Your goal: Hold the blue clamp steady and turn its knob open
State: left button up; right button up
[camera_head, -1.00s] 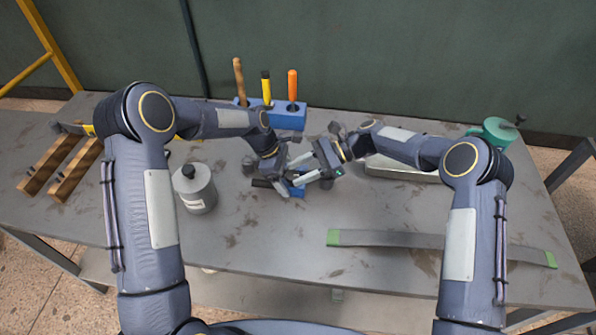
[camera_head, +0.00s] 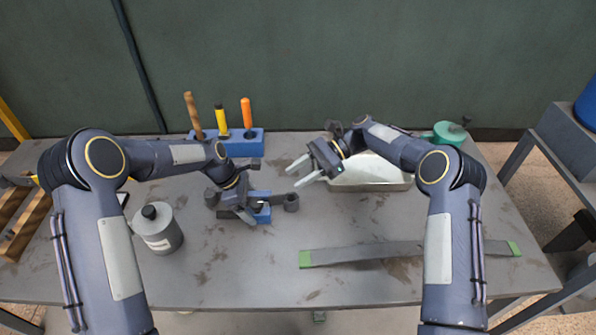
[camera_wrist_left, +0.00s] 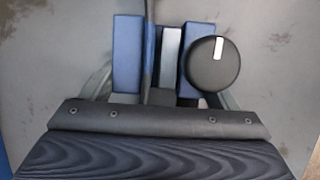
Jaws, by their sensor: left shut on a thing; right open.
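The blue clamp (camera_head: 264,215) sits on the grey table in front of the blue tool block, partly hidden by my left gripper (camera_head: 247,214). In the left wrist view, blue blocks of the clamp (camera_wrist_left: 127,55) lie between my left fingers, which are shut on it. The round black knob (camera_wrist_left: 208,70) with a white mark shows at the right of the clamp there. I cannot clearly pick out the knob in the head view. My right gripper (camera_head: 297,174) is open and empty, behind and right of the clamp, apart from it.
A blue tool block (camera_head: 240,147) with several upright handles stands behind. A pale tray (camera_head: 372,178) and a green object (camera_head: 446,132) are at the back right. A grey canister (camera_head: 158,230) is at the left. A green-ended grey strip (camera_head: 400,254) lies at front right.

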pick_arm(q)
jog(key=o, duration=1.3)
